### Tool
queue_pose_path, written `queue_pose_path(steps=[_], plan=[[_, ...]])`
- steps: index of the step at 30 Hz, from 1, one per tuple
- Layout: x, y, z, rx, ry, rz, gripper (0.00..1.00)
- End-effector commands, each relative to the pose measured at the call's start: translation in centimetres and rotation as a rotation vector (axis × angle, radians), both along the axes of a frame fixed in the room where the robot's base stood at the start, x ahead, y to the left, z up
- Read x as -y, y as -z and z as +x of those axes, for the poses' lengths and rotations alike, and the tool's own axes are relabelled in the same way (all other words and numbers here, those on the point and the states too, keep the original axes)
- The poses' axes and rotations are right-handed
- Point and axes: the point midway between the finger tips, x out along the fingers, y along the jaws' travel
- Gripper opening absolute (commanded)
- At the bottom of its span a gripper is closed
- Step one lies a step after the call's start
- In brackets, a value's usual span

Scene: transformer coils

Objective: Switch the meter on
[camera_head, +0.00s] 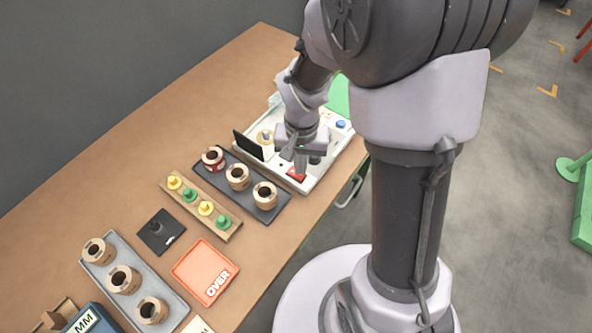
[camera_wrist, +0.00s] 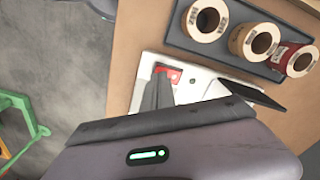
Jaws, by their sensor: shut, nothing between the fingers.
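The meter is a white flat box (camera_head: 333,148) at the far right end of the table, with a dark upright screen (camera_head: 248,146) on its left side. A red switch (camera_head: 297,173) sits near its front corner. The white box (camera_wrist: 146,66) and red switch (camera_wrist: 174,74) also show in the wrist view. My gripper (camera_head: 300,170) points down over the box with its fingers together and empty. Its fingertips are at or just over the red switch, which they partly cover. I cannot tell whether they touch it.
A dark tray (camera_head: 223,185) with three coils stands just left of the meter. A wooden strip with yellow and green pegs (camera_head: 205,208), an orange-red tray marked OVER (camera_head: 205,272) and a grey coil tray (camera_head: 178,310) lie nearer. A blue knob (camera_head: 341,124) is on the meter.

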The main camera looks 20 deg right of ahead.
Motion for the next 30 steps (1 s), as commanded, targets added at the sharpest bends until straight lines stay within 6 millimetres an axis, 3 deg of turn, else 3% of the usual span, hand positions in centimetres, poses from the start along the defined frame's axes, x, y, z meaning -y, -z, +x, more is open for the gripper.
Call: queue_pose_path(steps=[30], plan=[[0.0, 1.3, 0.0, 0.000, 0.000, 0.000, 0.00]])
